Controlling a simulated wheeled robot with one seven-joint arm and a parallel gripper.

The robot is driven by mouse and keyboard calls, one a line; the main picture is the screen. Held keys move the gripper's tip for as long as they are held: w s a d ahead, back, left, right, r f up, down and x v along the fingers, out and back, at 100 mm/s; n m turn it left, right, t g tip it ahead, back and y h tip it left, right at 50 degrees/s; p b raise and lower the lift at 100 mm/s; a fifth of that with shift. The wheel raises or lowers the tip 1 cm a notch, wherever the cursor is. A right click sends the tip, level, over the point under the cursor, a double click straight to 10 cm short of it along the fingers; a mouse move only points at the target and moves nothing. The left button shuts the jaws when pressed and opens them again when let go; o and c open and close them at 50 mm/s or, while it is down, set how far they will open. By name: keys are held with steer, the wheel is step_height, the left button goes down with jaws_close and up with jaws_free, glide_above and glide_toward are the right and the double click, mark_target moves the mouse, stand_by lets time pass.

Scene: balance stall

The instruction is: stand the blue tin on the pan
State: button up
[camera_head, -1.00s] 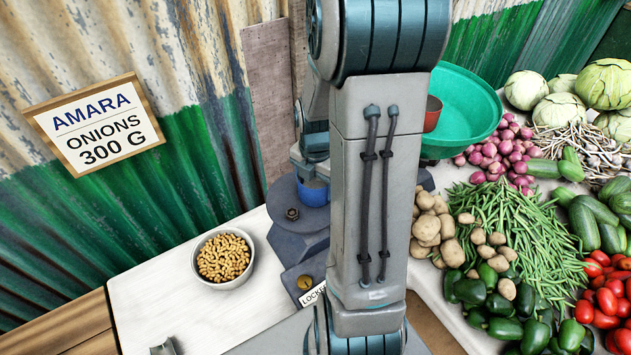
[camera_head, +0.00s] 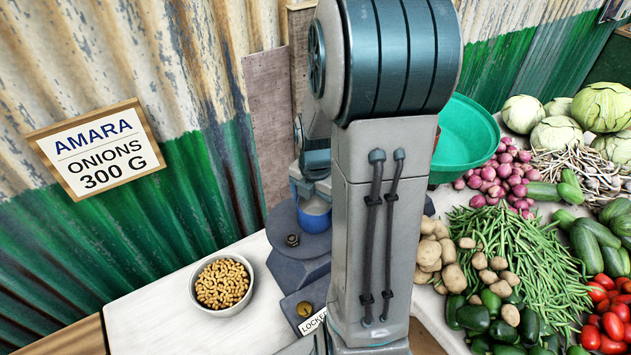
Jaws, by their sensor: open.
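The blue tin (camera_head: 313,213) appears upright on the dark grey round pan (camera_head: 284,218) of the balance, left of my arm. My arm hides the right side of the pan. My gripper (camera_head: 313,187) is just above the tin, with its fingers apart near the tin's upper rim. I cannot tell whether a finger still touches the tin. A small dark hexagonal piece (camera_head: 292,240) sits on the pan in front of the tin.
A brass knob (camera_head: 305,309) and a partly hidden "LOCKE…" label (camera_head: 312,322) are at the balance's front. A bowl of nuts (camera_head: 222,285) stands on the white table to the left. A green basin (camera_head: 466,140) and vegetables fill the right side. A corrugated wall stands behind.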

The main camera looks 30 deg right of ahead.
step_height(320, 180, up, 9)
steer(key=s+a+r+m+t, duration=0.1)
steer(key=s+a+m, duration=0.4)
steer(key=m, duration=0.6)
steer(key=s+a+r+m+t, duration=0.2)
steer(key=s+a+r+m, duration=0.2)
steer(key=a+m, duration=0.4)
steer(key=s+m, duration=0.1)
steer(key=m, duration=0.2)
steer(key=shift+s+r+m+t, duration=0.2)
steer(key=shift+s+m+t, duration=0.1)
steer(key=shift+m, duration=0.1)
